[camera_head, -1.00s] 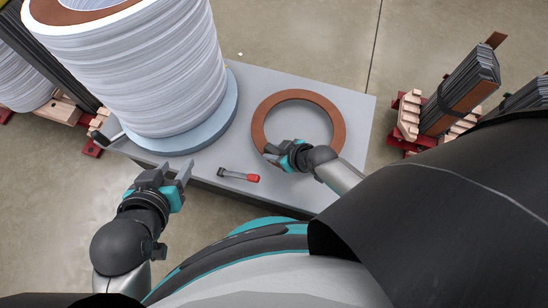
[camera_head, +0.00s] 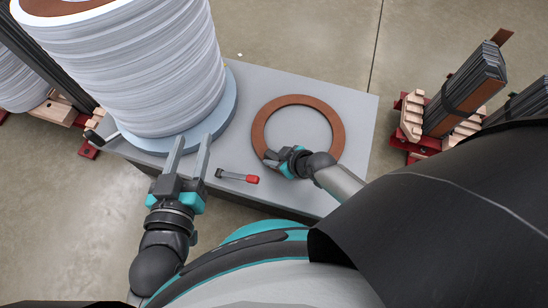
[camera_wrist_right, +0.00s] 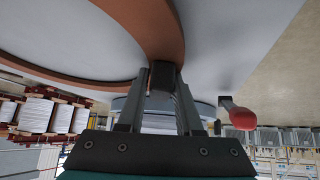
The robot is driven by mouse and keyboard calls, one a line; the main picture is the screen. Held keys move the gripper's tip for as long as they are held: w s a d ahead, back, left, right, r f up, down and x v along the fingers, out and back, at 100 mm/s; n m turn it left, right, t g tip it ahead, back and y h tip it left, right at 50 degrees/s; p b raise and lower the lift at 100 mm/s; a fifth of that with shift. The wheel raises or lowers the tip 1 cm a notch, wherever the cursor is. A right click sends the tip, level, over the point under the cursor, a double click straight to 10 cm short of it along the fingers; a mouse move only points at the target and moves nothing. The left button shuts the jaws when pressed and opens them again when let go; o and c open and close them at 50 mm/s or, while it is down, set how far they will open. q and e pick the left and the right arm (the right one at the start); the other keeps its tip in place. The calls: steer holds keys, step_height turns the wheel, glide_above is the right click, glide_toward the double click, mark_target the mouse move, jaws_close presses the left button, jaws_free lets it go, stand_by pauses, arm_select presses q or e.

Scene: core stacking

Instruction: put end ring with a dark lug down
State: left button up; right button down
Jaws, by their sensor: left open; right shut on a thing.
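The brown end ring (camera_head: 335,122) lies flat at the grey table's right half in the head view; I cannot tell whether it touches the top. It also arcs across the right wrist view (camera_wrist_right: 158,32). Its dark lug (camera_wrist_right: 163,77) is between my right gripper's fingers. My right gripper (camera_head: 270,157) is shut on the ring by this lug, at the ring's near left edge. My left gripper (camera_head: 193,139) is open and empty, its fingers pointing at the near edge of the blue-grey disc under the white stack.
A tall stack of white rings (camera_head: 165,75) stands on a blue-grey disc (camera_head: 228,112) at the table's left. A tool with a red handle end (camera_head: 252,179) lies between the grippers. Bare grey table (camera_head: 358,110) surrounds the ring. Red stands with dark bundles (camera_head: 465,90) are at right.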

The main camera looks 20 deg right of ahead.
steer(key=shift+f, duration=0.2)
steer(key=c, duration=0.6)
jaws_free()
